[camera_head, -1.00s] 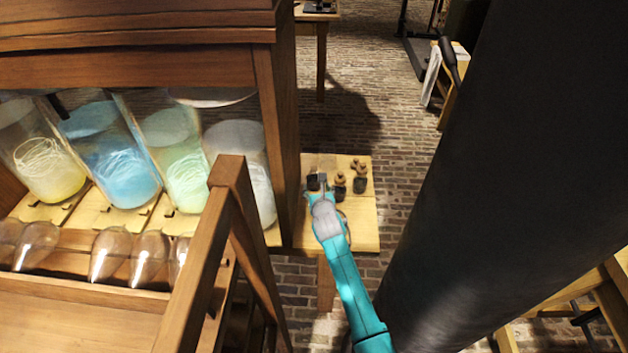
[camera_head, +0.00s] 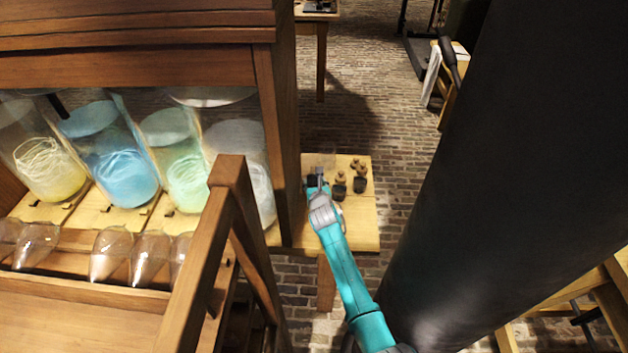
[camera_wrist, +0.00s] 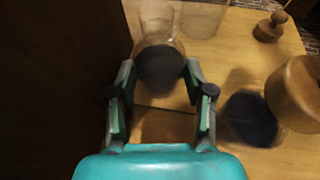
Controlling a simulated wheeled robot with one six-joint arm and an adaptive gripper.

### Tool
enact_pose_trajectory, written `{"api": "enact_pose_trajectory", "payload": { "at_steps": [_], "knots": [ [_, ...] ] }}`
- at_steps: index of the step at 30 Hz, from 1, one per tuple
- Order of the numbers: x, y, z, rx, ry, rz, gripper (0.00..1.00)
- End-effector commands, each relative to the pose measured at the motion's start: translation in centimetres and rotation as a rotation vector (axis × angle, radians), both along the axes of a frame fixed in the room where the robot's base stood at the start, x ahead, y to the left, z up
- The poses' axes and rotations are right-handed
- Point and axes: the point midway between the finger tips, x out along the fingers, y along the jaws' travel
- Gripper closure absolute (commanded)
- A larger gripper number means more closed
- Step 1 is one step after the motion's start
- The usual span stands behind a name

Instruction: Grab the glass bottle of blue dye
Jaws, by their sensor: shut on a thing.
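A clear glass bottle with dark blue dye (camera_wrist: 160,68) stands between the fingers of my gripper (camera_wrist: 158,88) in the wrist view. The gripper is closed on it, with one finger on each side. In the head view, my gripper (camera_head: 319,180) is at the left part of a small wooden table (camera_head: 360,235), and the bottle (camera_head: 311,182) is a small dark shape there, partly hidden by the gripper. Whether the bottle is lifted off the table cannot be told.
A second dark-filled bottle (camera_wrist: 250,118) with a wooden stopper (camera_wrist: 298,92) stands close on the right. Another stopper (camera_wrist: 270,27) lies farther back. A wooden cabinet (camera_head: 285,130) rises directly left of the table. Large jars of coloured liquid (camera_head: 125,178) stand inside it.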

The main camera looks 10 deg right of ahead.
Motion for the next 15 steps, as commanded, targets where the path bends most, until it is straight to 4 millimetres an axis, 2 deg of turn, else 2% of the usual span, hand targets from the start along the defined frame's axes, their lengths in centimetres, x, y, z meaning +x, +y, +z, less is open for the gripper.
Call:
{"api": "enact_pose_trajectory", "payload": {
  "at_steps": [15],
  "knots": [
    [0.04,0.0,0.9,-0.001,-0.003,0.0,0.86]
  ]
}}
